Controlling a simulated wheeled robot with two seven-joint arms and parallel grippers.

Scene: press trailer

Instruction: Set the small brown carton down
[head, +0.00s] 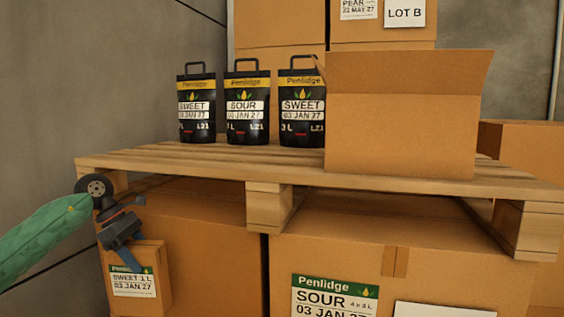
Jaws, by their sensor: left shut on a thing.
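The small brown carton (166,268) is at the lower left in the head view. Its white and green label reads Penlidge, SWEET 1 L, 03 JAN 27. My left gripper (126,252) comes down from above and is shut on this carton near its top. The carton looks upright, in front of a large carton and lower than the pallet deck. Its lower edge is near the bottom of the picture, and I cannot tell whether anything supports it. My right gripper is not in view.
A wooden pallet (222,162) lies on large cartons, one labelled SOUR (400,262). On it stand three black Penlidge pouches (245,110) and an open brown box (400,125). The pallet's left front corner is bare. Cartons are stacked behind; a grey wall is left.

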